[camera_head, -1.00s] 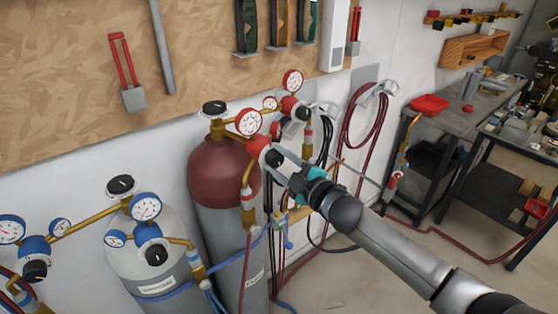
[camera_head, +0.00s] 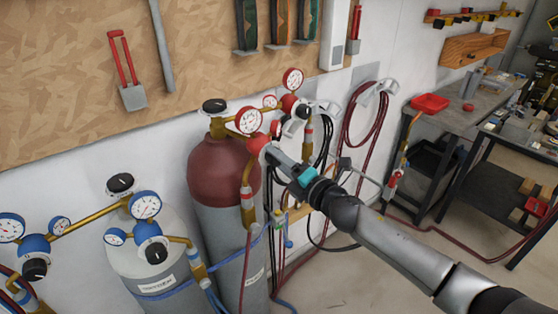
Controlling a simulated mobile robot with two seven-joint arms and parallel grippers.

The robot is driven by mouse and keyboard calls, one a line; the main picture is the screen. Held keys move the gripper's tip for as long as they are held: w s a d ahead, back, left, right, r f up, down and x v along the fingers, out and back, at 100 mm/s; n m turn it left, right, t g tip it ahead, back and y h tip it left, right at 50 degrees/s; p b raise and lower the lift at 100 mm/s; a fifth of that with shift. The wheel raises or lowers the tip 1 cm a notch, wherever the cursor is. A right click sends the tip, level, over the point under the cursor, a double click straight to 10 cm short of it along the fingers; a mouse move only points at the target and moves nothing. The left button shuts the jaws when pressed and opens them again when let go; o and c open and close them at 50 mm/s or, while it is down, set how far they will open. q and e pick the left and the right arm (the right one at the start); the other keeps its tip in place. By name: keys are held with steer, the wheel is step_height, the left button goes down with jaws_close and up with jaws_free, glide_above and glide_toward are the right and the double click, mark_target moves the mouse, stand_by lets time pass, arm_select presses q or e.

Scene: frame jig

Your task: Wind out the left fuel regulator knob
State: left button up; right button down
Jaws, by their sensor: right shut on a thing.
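The left fuel regulator (camera_head: 257,143) is red, with a white-faced gauge (camera_head: 248,121) above it and brass fittings. It sits beside the top of the dark red cylinder (camera_head: 218,172). Its knob faces my right gripper (camera_head: 272,156) and is mostly hidden by the jaws. My right gripper is shut on this knob, with its arm reaching in from the lower right. My left gripper is not in view.
A second red regulator (camera_head: 289,104) stands just behind to the right. Blue regulators (camera_head: 148,231) on a grey cylinder (camera_head: 152,262) are at the lower left. Red hoses (camera_head: 359,135) hang on the wall. A workbench (camera_head: 464,122) stands at the right.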

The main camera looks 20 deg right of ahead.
steer(key=n+p, duration=0.1)
steer(key=n, duration=1.9)
steer(key=shift+d, duration=0.1)
steer(key=shift+f+n, duration=0.1)
steer(key=shift+n, duration=0.2)
steer(key=shift+c, duration=1.4)
jaws_free()
